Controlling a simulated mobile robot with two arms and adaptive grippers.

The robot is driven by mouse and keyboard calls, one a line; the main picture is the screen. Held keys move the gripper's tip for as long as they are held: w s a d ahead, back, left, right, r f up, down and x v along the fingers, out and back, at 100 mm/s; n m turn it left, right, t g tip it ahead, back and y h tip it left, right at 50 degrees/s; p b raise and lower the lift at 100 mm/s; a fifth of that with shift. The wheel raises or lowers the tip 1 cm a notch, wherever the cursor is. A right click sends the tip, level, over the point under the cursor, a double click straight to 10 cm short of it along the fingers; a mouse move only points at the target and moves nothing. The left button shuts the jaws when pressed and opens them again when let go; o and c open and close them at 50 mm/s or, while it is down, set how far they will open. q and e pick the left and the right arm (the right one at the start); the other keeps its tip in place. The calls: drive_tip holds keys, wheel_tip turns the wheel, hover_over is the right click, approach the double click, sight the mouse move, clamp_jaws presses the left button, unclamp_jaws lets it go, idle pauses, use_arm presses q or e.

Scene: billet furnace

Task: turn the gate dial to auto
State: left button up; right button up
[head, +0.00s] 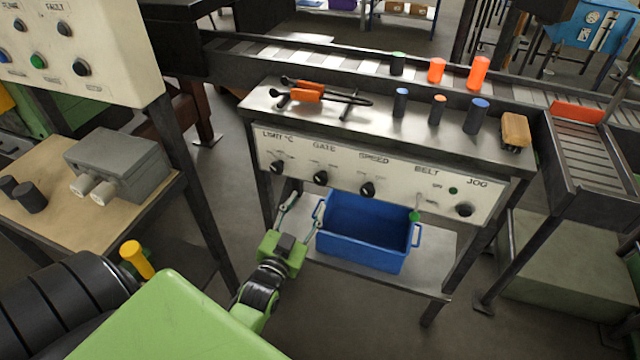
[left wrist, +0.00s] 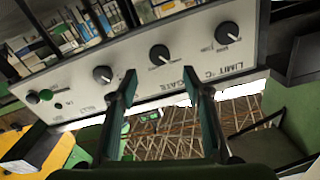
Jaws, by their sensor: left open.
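The gate dial (head: 320,177) is a round black knob under the word GATE on the cream front panel (head: 400,190). In the left wrist view the panel appears upside down. There the gate dial (left wrist: 160,55) shows between and beyond my fingertips. Its pale pointer mark shows, but I cannot read its setting labels. My left gripper (head: 303,211) is open and empty, with its two fingers spread. It is below and in front of the gate dial, apart from it. The left gripper (left wrist: 160,80) also shows in the wrist view. My right gripper is not in view.
The limit dial (head: 277,167) and speed dial (head: 367,190) flank the gate dial. A blue crate (head: 365,232) stands on the shelf below the panel, close to my gripper.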

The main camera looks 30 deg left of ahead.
sight(320, 181)
use_arm(q)
drive_tip(key=x, duration=0.9)
drive_tip(key=shift+w, duration=0.2)
drive_tip(key=c, duration=1.1)
